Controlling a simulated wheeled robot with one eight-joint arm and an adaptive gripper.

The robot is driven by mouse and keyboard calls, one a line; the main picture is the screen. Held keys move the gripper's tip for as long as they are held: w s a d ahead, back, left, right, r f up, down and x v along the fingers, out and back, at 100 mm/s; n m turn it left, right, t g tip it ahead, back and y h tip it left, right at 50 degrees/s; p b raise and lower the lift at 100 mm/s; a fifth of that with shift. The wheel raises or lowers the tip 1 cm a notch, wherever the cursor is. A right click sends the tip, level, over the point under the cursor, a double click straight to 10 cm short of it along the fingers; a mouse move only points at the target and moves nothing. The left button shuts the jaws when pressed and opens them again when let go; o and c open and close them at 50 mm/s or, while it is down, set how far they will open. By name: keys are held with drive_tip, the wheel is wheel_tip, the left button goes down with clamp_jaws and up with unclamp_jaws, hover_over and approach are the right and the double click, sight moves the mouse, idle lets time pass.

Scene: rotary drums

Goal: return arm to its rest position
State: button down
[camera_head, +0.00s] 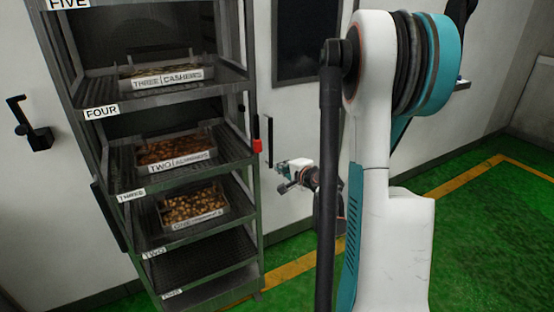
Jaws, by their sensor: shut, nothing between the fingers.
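My arm fills the right of the head view, with a white upright link and a teal and black joint at the top. My gripper (284,186) shows small beyond the arm, just right of the rack. It is shut and holds nothing. Its wrist is white with dark parts, and the links behind it are partly hidden by a black pole and my arm.
A dark metal rack (258,213) stands at the left, with numbered shelves. Labelled trays of cashews (168,80), almonds (177,161) and another tray (195,219) sit on it. A lower shelf (199,265) looks empty. Green floor (480,240) with a yellow line is clear at the right.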

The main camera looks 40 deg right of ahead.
drive_tip(key=shift+s+a, duration=0.2)
drive_tip(key=shift+s, duration=0.45)
